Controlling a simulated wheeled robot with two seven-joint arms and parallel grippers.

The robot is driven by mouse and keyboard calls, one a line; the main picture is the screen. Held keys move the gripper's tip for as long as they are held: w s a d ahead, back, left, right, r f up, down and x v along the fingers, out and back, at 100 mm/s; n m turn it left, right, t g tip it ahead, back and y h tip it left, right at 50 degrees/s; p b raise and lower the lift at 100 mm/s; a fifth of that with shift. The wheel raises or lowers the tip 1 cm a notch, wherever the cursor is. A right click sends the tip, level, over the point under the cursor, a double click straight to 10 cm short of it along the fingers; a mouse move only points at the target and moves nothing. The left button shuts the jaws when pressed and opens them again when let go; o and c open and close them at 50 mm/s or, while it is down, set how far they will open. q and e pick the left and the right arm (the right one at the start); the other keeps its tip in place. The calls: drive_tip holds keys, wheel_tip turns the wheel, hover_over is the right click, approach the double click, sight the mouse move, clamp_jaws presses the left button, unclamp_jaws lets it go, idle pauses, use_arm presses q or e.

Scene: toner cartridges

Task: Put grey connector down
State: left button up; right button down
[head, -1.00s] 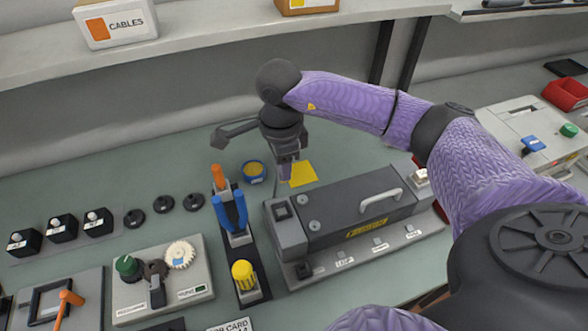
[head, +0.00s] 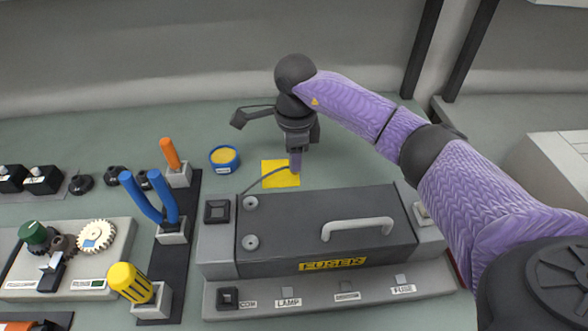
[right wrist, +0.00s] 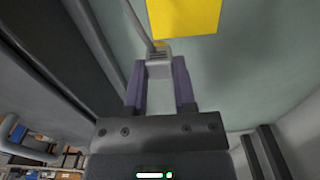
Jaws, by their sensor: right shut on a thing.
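My right gripper (head: 296,172) points down at the right part of a yellow square (head: 272,180) on the bench, behind the fuser unit. In the right wrist view its two purple fingers (right wrist: 159,90) are shut on the grey connector (right wrist: 159,66). A grey cable (head: 262,180) runs from the connector towards the fuser unit (head: 300,228). In the right wrist view the yellow square (right wrist: 184,14) lies just beyond the connector. I cannot tell whether the connector touches the bench. The connector is mostly hidden by the fingers in the head view. My left gripper is not in view.
The fuser unit with its pale handle (head: 357,228) stands in front of the gripper. A blue round tin (head: 225,160) sits left of the square. A black tool rack (head: 172,262) holds orange, blue and yellow handled tools. The bench behind the square is clear.

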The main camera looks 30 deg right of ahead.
wheel_tip(320, 180, down, 3)
drive_tip(key=shift+f+b, duration=0.15)
drive_tip(key=shift+b, duration=0.25)
drive_tip(key=c, duration=0.9)
unclamp_jaws()
drive_tip(key=shift+f, duration=0.1)
drive_tip(key=o, duration=0.5)
drive_tip(key=shift+c, duration=0.2)
